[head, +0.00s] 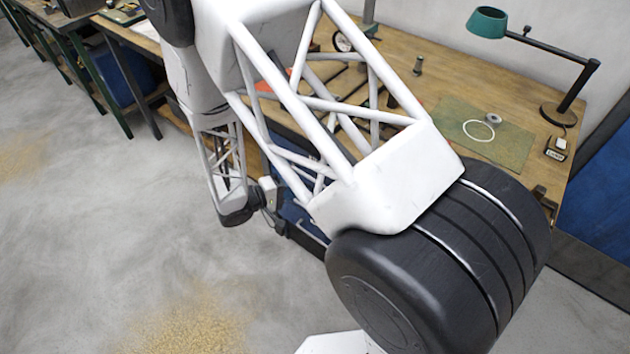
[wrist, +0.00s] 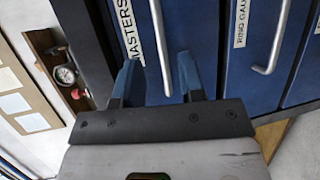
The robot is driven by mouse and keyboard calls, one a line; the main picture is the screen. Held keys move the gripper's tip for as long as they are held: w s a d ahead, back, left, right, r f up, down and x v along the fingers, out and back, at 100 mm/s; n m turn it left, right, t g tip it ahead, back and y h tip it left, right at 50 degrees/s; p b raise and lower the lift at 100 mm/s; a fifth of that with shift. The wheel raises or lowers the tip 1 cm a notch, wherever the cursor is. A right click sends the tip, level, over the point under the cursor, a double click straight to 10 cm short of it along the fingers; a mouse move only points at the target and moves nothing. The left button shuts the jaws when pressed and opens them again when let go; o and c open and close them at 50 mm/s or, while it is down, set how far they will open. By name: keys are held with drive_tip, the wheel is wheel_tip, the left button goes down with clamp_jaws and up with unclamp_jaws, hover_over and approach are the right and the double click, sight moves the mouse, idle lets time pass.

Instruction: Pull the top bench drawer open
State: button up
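In the wrist view the top drawer (wrist: 178,22) has a dark blue front with a label reading MASTERS and a long pale bar handle (wrist: 158,45). The drawer looks shut. My gripper (wrist: 158,80) has its two blue fingers apart, one on each side of the handle's near end. A gap shows between the handle and each finger, and I see no contact. How deep the fingers reach around the bar cannot be told. In the head view my arm hides most of the drawers, and the fingertips cannot be made out.
A second blue drawer (wrist: 245,70) with a RING GAUG label and its own handle (wrist: 272,40) lies beside the first. The wooden bench top (head: 455,85) carries a green mat (head: 505,150), a lamp (head: 488,22) and small tools. Open grey floor (head: 120,230) lies in front.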

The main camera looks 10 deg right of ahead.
drive_tip(key=shift+d, duration=0.1)
drive_tip(key=shift+x, duration=3.8)
drive_tip(key=shift+c, duration=0.5)
clamp_jaws()
